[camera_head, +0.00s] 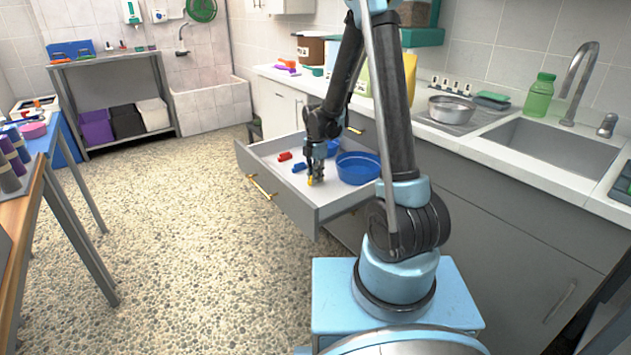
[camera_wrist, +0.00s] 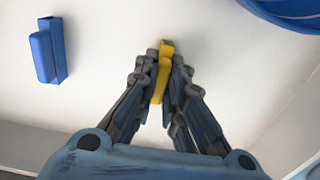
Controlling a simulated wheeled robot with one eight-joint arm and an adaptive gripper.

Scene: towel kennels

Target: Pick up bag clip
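A yellow bag clip (camera_wrist: 161,78) sits between the fingertips of my gripper (camera_wrist: 164,68) in the wrist view. The fingers are drawn together, one against each side of it. In the head view my gripper (camera_head: 317,178) points down into the open drawer, and a bit of the yellow clip (camera_head: 310,181) shows at its tips. I cannot tell whether the clip still touches the drawer floor. A blue clip (camera_wrist: 47,50) lies apart to the left in the wrist view; it also shows in the head view (camera_head: 299,167). A red clip (camera_head: 284,156) lies farther back.
The grey drawer (camera_head: 288,205) is pulled out, with walls around my gripper. A blue bowl (camera_head: 358,168) stands close on the right; its edge shows in the wrist view (camera_wrist: 285,12). The counter (camera_head: 470,135) with a sink is to the right. The floor at left is clear.

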